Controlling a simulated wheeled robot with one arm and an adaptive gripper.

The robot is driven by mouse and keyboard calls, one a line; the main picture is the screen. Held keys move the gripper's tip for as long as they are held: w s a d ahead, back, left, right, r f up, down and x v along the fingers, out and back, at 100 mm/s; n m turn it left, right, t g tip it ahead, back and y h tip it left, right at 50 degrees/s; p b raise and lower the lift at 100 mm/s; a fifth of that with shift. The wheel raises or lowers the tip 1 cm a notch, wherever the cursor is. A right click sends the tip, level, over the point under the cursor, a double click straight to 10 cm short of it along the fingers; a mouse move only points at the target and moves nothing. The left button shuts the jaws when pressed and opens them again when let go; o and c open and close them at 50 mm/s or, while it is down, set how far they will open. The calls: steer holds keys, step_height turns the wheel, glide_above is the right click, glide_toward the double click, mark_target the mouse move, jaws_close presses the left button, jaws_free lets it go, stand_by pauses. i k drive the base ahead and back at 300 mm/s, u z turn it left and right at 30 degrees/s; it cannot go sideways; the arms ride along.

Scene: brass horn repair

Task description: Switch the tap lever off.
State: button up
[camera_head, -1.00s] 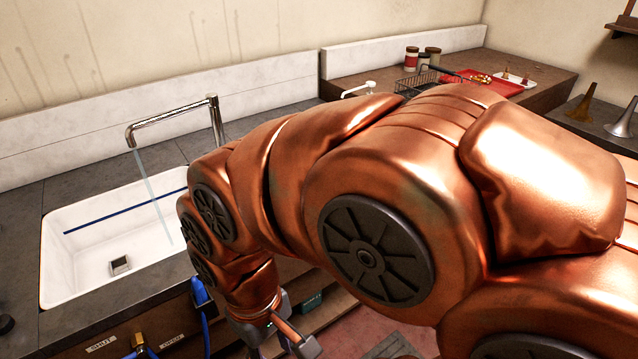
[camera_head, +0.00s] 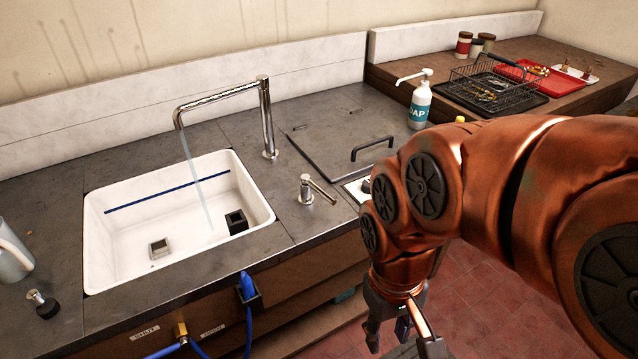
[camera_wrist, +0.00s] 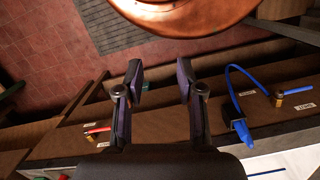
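Water runs in a thin stream from the chrome tap (camera_head: 266,118) into the white sink (camera_head: 105,225). A small chrome fitting with a lever (camera_head: 322,192) stands on the counter right of the sink, its handle slanting down to the right. A brass valve (camera_head: 181,332) with blue hose sits on the cabinet front between SHUT and OPEN labels; a brass valve also shows in the wrist view (camera_wrist: 277,99). My gripper (camera_head: 398,340) hangs low in front of the counter, right of these fittings. In the wrist view my gripper (camera_wrist: 160,72) is open, with nothing between its fingers.
A soap bottle (camera_head: 420,105), a hatch handle (camera_head: 372,147) and a wire basket (camera_head: 490,88) are on the counter to the right. A grey jug (camera_head: 12,262) is at the left edge. A blue nozzle (camera_head: 248,288) hangs at the counter front. Red tiled floor is open below.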

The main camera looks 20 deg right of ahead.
mark_target(320, 191)
steer(key=k, duration=1.35)
steer(key=u, duration=0.45)
steer(key=i, duration=1.05)
steer(key=u, duration=0.6)
